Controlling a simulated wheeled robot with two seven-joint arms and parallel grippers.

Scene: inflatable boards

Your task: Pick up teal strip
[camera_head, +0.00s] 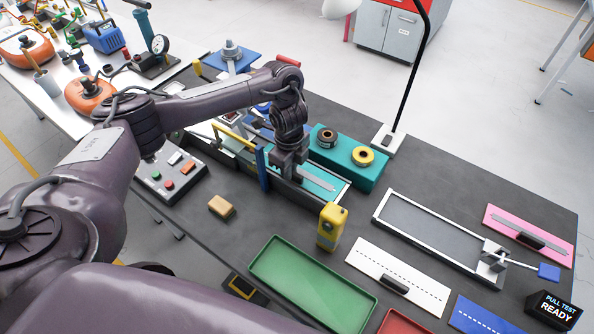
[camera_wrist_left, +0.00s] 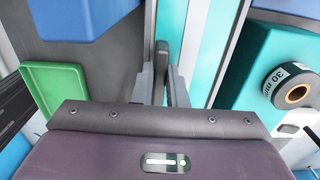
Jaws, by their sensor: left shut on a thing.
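The teal strip (camera_head: 331,191) lies in a long pale-edged fixture near the middle of the bench, with a grey bar along its top. My left gripper (camera_head: 287,171) is over its near-left end, pointing down, and hides that part. In the left wrist view, the gripper's fingers (camera_wrist_left: 166,82) are closed around a dark upright grip piece beside the teal surface (camera_wrist_left: 206,66). The strip's far-left end is hidden by my arm. Whether the strip is lifted cannot be told. My right gripper is not in view.
A teal block with two tape rolls (camera_head: 362,156) stands just behind. A yellow device (camera_head: 331,226) stands close in front, and a green tray (camera_head: 312,284) lies nearer. White (camera_head: 397,276) and pink (camera_head: 529,234) strips lie to the right. A black lamp post (camera_head: 412,75) rises behind.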

